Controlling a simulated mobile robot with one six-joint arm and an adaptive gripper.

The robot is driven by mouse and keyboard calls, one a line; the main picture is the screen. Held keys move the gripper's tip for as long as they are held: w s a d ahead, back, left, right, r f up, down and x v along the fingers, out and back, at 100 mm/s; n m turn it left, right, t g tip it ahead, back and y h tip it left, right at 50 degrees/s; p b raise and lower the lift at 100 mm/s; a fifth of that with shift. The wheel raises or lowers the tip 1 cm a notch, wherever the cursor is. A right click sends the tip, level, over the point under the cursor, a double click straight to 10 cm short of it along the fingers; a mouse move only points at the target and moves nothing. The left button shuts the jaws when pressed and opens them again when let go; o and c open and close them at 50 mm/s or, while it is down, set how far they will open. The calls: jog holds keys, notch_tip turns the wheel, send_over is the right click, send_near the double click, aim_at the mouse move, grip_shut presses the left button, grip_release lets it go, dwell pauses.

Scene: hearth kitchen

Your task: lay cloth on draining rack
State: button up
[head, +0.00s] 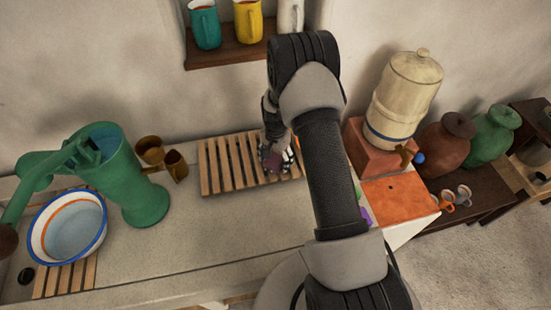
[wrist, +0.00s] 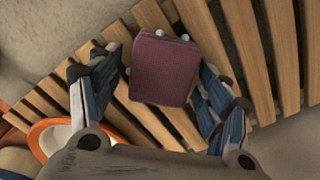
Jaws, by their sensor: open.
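The folded maroon cloth (wrist: 163,68) lies on the wooden slats of the draining rack (wrist: 240,45), between the spread fingers of my gripper (wrist: 155,95) in the wrist view. My gripper is open, with a finger on either side of the cloth. In the head view the cloth (head: 271,160) shows as a small dark red patch under my gripper (head: 278,155), at the right part of the draining rack (head: 222,168). My arm hides the rack's right end. I cannot tell whether a finger touches the cloth.
A green hand pump (head: 135,185), brass cups (head: 152,152) and a white basin (head: 68,228) stand to the left. A water jar (head: 404,95) stands to the right, behind an orange-red surface (head: 398,200). A shelf with mugs (head: 235,53) hangs above. The counter front is clear.

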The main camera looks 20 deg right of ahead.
notch_tip(320, 180, up, 12)
jog(key=r+p, duration=0.1)
jog(key=p, duration=0.1)
notch_tip(320, 180, up, 12)
jog(key=n+t, duration=0.1)
jog(key=n, duration=0.1)
send_over(275, 158)
jog(key=s+a, duration=0.3)
jog(key=s+a+r+n+t, duration=0.1)
jog(key=s+a+r+n, duration=0.2)
jog(key=s+r, duration=0.5)
jog(key=s+a+r+n+t, duration=0.1)
jog(key=s+r+n, duration=0.1)
jog(key=s, duration=0.4)
jog(key=s+a+r+n, duration=0.2)
jog(key=s+r, duration=0.1)
jog(key=s, duration=0.3)
jog(key=s+a+r+n+t, duration=0.1)
jog(key=s+a+r+n, duration=0.1)
jog(key=s, duration=0.4)
jog(key=shift+s+r+t, duration=0.15)
jog(key=shift+r+t, duration=0.1)
jog(key=shift+t, duration=0.05)
